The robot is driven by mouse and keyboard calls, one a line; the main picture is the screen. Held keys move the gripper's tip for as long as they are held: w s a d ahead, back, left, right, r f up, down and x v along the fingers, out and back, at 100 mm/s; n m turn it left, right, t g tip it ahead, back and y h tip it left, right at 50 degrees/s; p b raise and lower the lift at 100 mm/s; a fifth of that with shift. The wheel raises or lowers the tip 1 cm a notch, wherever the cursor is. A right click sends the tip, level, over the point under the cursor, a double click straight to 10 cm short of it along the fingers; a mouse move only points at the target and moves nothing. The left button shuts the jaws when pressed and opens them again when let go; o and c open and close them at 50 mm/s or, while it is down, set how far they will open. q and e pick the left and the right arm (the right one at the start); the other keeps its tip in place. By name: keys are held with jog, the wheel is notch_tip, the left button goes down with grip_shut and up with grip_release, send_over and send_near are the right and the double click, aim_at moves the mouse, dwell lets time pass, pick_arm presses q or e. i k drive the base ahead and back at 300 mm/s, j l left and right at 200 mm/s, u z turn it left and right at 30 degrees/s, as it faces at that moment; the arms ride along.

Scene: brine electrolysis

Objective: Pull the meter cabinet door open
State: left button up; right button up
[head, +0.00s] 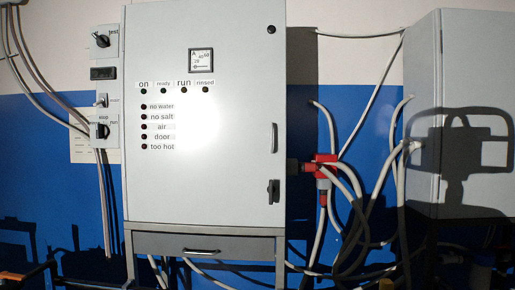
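The meter cabinet (210,190) is a large light-grey box in the middle of the head view. Its door (225,115) looks shut. The door carries a dial meter (201,61), a row of indicator lamps and labels such as "no water", "no salt" and "door". A curved handle (274,138) sits near the door's right edge. A dark rotary switch (273,191) sits below the handle. Neither of my grippers can be made out in this view.
A drawer (203,248) with a bar handle is under the cabinet. Switch boxes (104,42) are on the wall at left. Red connectors (325,168) and looping grey cables hang at right. A second grey cabinet (423,110) stands at far right, with a shadow on its side.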

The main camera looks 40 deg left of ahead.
aim_at(203, 83)
jog(key=u, duration=1.55)
jog(key=i+l+z, duration=0.15)
jog(key=i, duration=0.35)
jog(key=z, duration=1.4)
